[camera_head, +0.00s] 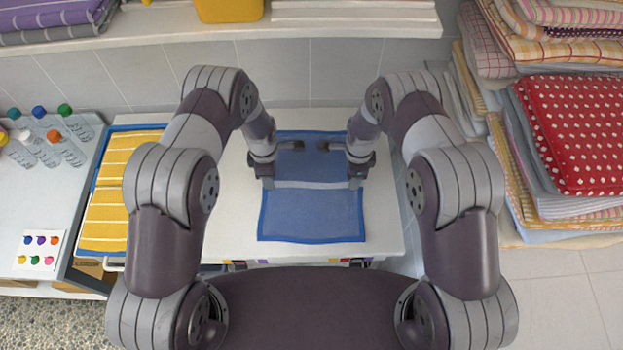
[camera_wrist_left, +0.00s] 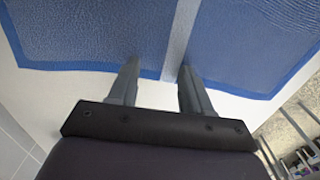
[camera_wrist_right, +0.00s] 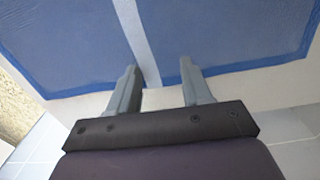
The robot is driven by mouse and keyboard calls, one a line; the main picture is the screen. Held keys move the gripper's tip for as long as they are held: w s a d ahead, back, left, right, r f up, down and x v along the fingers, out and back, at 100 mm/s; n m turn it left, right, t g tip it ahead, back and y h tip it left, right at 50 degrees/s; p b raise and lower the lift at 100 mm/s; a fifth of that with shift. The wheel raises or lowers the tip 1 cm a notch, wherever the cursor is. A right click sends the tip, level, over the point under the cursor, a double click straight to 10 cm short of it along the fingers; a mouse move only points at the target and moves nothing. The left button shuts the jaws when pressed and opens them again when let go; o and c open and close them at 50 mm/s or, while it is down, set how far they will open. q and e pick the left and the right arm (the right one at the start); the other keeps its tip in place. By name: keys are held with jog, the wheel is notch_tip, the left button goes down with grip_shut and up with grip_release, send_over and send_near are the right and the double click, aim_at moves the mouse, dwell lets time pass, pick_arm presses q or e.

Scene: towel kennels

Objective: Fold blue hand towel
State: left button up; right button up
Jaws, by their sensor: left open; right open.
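The blue hand towel (camera_head: 312,215) lies flat and spread out on the white table, with a darker blue border and a pale stripe across its middle. My left gripper (camera_head: 268,183) is at the towel's left edge near the stripe. In the left wrist view its fingers (camera_wrist_left: 158,85) are apart, at the towel's (camera_wrist_left: 100,35) edge beside the stripe. My right gripper (camera_head: 355,183) is at the right edge near the stripe. In the right wrist view its fingers (camera_wrist_right: 160,80) are apart at the towel's (camera_wrist_right: 70,50) edge. Both grippers are empty. My arms partly hide the towel's far half.
A tray of yellow striped towels (camera_head: 103,220) stands left of the table. The white table (camera_head: 232,215) is bare around the towel.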

pick_arm(q)
jog(key=shift+s, duration=0.3)
pick_arm(e)
jog(key=shift+s, duration=0.3)
pick_arm(q)
jog(key=shift+w+f, duration=0.15)
pick_arm(e)
jog(key=shift+w+f, duration=0.15)
pick_arm(q)
jog(key=shift+f, duration=0.1)
jog(key=shift+c, duration=0.2)
pick_arm(e)
jog(key=shift+c, duration=0.2)
pick_arm(q)
grip_shut()
pick_arm(e)
grip_shut()
